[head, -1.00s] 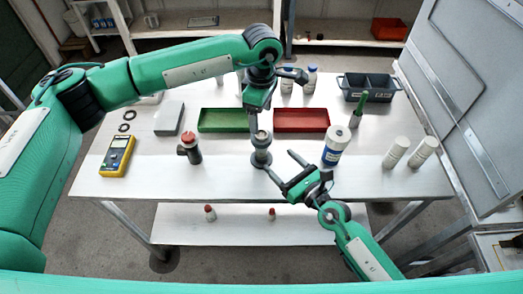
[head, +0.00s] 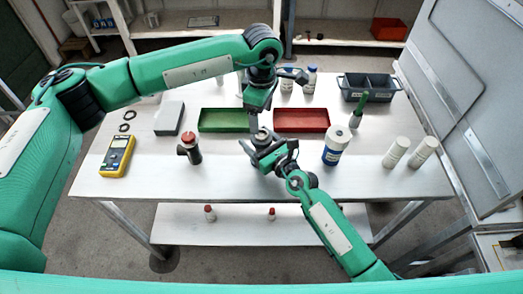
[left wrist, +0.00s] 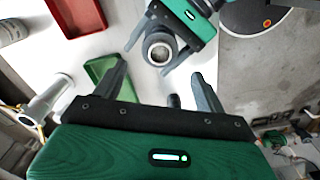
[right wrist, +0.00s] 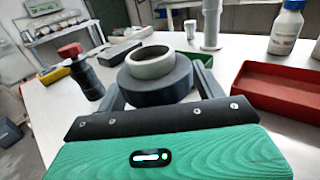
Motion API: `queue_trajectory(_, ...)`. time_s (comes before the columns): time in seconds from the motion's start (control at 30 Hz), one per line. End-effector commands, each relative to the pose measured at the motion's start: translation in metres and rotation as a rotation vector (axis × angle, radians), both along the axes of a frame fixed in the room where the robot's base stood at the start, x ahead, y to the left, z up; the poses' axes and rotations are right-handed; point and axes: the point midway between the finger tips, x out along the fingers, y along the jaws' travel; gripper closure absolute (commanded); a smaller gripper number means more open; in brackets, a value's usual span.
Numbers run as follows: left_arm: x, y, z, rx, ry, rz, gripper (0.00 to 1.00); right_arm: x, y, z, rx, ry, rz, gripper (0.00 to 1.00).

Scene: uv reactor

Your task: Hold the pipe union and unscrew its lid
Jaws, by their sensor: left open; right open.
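The pipe union (head: 262,134) stands upright near the front middle of the white table, partly hidden by my grippers. In the right wrist view it is a wide dark grey collar (right wrist: 158,88) with a pale ring lid (right wrist: 151,62) on top. My right gripper (head: 259,143) is open, with one finger on each side of the union; I cannot tell whether they touch it. The left wrist view also shows the union (left wrist: 159,53) between those fingers. My left gripper (head: 252,115) is open and empty, pointing down just above and behind the union.
A green tray (head: 224,130) and a red tray (head: 302,130) lie behind the union. A white-and-blue bottle (head: 335,147) and white cylinders (head: 396,153) stand right. The front table strip is mostly clear.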

Motion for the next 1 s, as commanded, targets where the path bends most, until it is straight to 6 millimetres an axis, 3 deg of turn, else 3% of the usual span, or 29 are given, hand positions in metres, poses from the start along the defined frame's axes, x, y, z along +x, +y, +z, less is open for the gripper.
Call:
queue_trajectory(0.07,0.0000,0.0000,0.0000,0.000,0.000,0.000,0.27,-0.0002,-0.0001,0.0000,0.000,0.000,0.000,0.35)
queue_trajectory(0.37,0.0000,-0.0001,0.0000,0.000,0.000,0.000,0.27,-0.0002,-0.0004,-0.0001,0.000,0.000,0.000,0.94)
queue_trajectory(0.4,0.0000,-0.0001,0.0000,0.000,0.000,0.000,0.31,-0.0002,-0.0004,-0.0001,0.000,0.000,0.000,1.00)
queue_trajectory(0.43,0.0000,-0.0001,-0.0001,0.000,0.000,-0.001,0.36,-0.0002,-0.0004,-0.0001,0.000,0.000,0.000,1.00)
queue_trajectory(0.67,-0.0002,-0.0004,-0.0002,-0.001,0.000,-0.116,0.36,-0.0002,-0.0005,-0.0002,0.000,0.000,0.000,1.00)
queue_trajectory(1.0,-0.0002,-0.0009,0.0000,-0.001,0.000,-0.620,0.36,-0.0001,-0.0006,-0.0002,0.000,0.000,-0.001,1.00)
